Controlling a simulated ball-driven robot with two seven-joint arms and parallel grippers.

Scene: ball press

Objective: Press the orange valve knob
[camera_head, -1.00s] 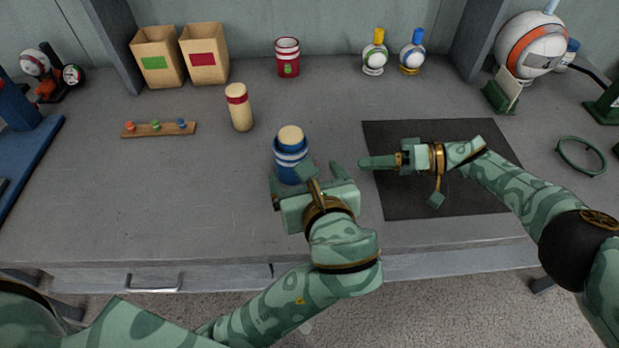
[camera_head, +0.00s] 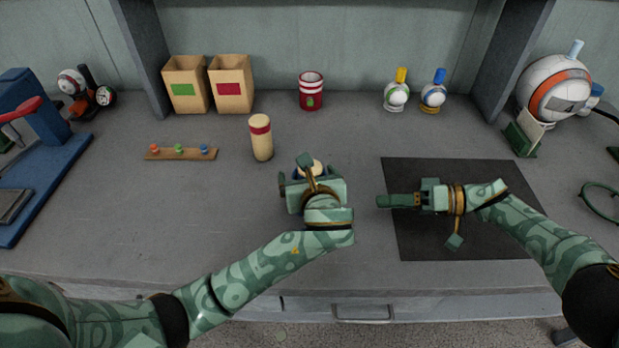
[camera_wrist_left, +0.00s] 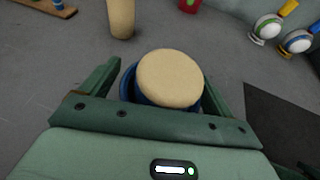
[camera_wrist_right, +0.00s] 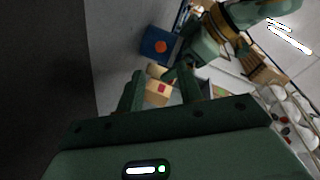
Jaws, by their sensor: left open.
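The orange knob (camera_head: 154,148) stands at the left end of a wooden strip (camera_head: 198,155), beside a green and a blue knob. My left gripper (camera_head: 314,174) is open, well to the right of the strip. Its fingers stand on either side of a blue cup with a cream top (camera_wrist_left: 170,80); whether they touch it is unclear. In the head view the gripper mostly hides this cup. My right gripper (camera_head: 381,201) points left over the dark mat; its fingers are apart and empty in the right wrist view (camera_wrist_right: 165,78).
A cream cylinder with a red band (camera_head: 261,139) stands between strip and left gripper. A dark mat (camera_head: 440,245) lies under the right gripper. Two paper bags (camera_head: 187,90), a red cup (camera_head: 311,92) and the blue press (camera_head: 50,180) stand around. The front left table is clear.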

